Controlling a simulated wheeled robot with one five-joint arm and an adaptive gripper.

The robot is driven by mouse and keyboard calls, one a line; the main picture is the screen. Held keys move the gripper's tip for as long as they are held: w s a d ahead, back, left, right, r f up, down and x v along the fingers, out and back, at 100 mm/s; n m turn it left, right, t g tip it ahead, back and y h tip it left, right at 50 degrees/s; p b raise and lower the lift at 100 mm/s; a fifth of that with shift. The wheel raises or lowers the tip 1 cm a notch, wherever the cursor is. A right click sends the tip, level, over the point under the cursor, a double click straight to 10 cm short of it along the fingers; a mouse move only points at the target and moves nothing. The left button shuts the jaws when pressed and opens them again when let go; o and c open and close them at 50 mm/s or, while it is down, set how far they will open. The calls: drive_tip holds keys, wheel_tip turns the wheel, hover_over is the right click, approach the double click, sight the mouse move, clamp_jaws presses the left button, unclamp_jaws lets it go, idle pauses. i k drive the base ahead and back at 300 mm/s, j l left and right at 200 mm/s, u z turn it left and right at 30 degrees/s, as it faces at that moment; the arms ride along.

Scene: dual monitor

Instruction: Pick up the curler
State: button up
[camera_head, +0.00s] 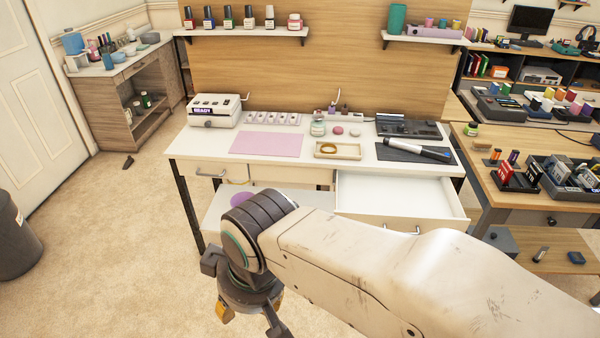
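The curler (422,150), a rod with a pale barrel and dark ends, lies on a dark mat (397,158) at the right of the white table (200,145). It lies slanted and nothing holds it. My gripper (250,318) points down at the bottom of the view, in front of the table and well left of and apart from the curler. Its fingers are partly cut off by the frame edge, so whether it is open or shut is unclear. No object shows in it.
An open empty drawer (395,200) juts from the table below the curler. A wooden tray (338,154) with a ring, a pink mat (266,145) and a black case (408,126) lie nearby. A cluttered desk (475,155) stands right. Carpet (110,240) is largely clear at left.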

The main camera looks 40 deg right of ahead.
sight(446, 158)
drive_tip(key=z, duration=2.3)
